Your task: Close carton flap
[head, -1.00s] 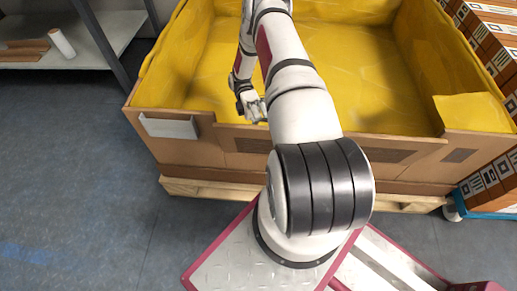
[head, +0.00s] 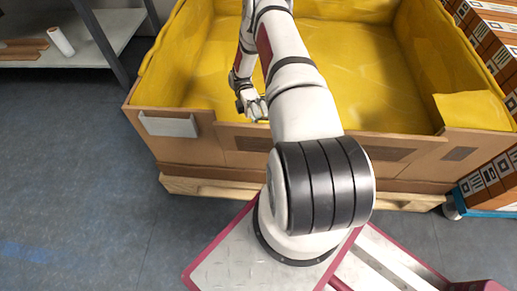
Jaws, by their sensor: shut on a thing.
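The large open carton (head: 190,158) has brown cardboard walls and a yellow lining (head: 350,70). Its front wall has a lowered middle section, which I take to be the flap (head: 240,142). My gripper (head: 258,112) is at the top edge of this section, left of the middle, and is shut on it. My own arm covers part of the front wall and the inside. The fingertips are small and partly hidden. Inside the carton I see only the yellow lining.
The carton stands on a wooden pallet (head: 215,187). A grey shelf (head: 100,40) with a white roll (head: 60,41) is at the upper left. Stacked boxes (head: 487,185) on a blue wheeled base (head: 485,212) stand at the right. The blue-grey floor (head: 70,170) at the left is clear.

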